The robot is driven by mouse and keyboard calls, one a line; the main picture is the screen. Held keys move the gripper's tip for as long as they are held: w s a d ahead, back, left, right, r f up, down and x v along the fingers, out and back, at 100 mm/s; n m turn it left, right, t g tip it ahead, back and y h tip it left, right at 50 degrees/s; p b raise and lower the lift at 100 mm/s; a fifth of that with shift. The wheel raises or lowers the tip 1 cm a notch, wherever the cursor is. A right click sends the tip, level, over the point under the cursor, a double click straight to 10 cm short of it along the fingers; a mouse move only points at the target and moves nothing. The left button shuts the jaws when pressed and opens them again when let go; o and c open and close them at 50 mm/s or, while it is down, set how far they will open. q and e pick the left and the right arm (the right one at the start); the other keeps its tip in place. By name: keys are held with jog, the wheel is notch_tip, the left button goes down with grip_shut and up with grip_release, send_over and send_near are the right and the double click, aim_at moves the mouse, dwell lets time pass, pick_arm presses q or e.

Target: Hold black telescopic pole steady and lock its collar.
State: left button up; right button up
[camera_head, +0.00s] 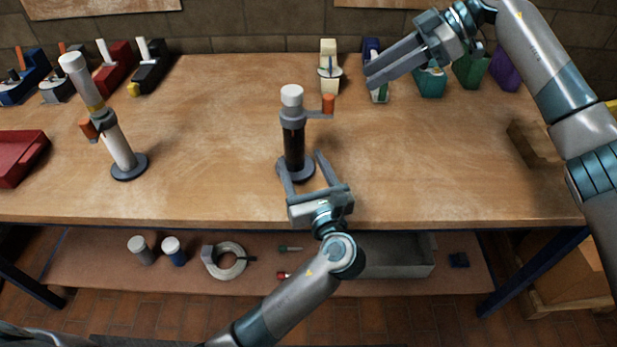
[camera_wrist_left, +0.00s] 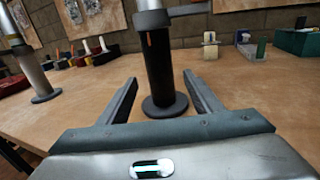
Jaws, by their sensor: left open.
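The black telescopic pole (camera_head: 294,146) stands upright on a round dark base near the table's middle, with a white cap on top. Its grey collar (camera_head: 292,116) has an arm to the right ending in an orange knob (camera_head: 328,104). The pole's black tube also shows in the left wrist view (camera_wrist_left: 160,68). My left gripper (camera_head: 301,160) is open low in front of the pole, one finger to each side of it; whether the tips reach past the tube is unclear. My right gripper (camera_head: 367,77) is raised at upper right, apart from the pole; its finger gap is unclear.
A second, white pole (camera_head: 118,148) with an orange-knobbed collar stands at left. A red bin (camera_head: 18,158) is at the left edge. Planes and colored containers line the back. The lower shelf holds a tape roll (camera_head: 226,261) and a grey tray (camera_head: 400,262). Table right of the pole is clear.

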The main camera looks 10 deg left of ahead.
pick_arm(q)
jog(key=x, duration=0.9)
jog(key=shift+w+a, duration=0.2)
jog(key=shift+w, duration=0.15)
jog(key=shift+c, duration=0.3)
grip_shut()
pick_arm(e)
jog(key=shift+o, duration=0.9)
jog(key=a+r+n+h, duration=0.4)
jog(key=a+r+h, duration=0.1)
jog(key=h, duration=0.1)
jog(key=shift+w+a+n+h, duration=0.3)
jog(key=shift+a, duration=0.1)
